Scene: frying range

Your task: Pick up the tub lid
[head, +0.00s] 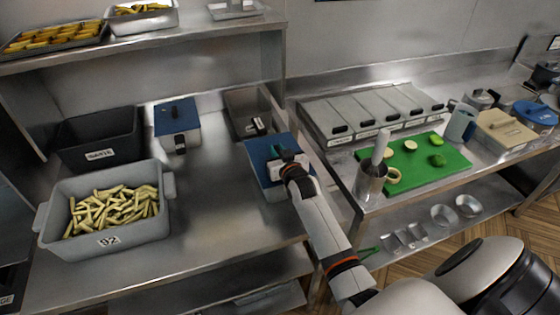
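A blue tub lid (262,143) sits on a light tub on the left steel counter, near its right edge. My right gripper (280,160) is right at this lid, over its middle and right part. The gripper and wrist hide part of the lid and its handle. The fingers are small and pointed away, so I cannot tell whether they are open or closed on the handle. A second blue lid (175,115) with a dark handle lies on another tub farther back left. My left gripper is not in view.
A grey bin of fries (165,205) and a black bin (100,137) stand at the left. A steel pan (247,108) is behind the lidded tub. At the right are a green board (440,163) and a steel container (369,184). A shelf (200,42) overhangs the back left.

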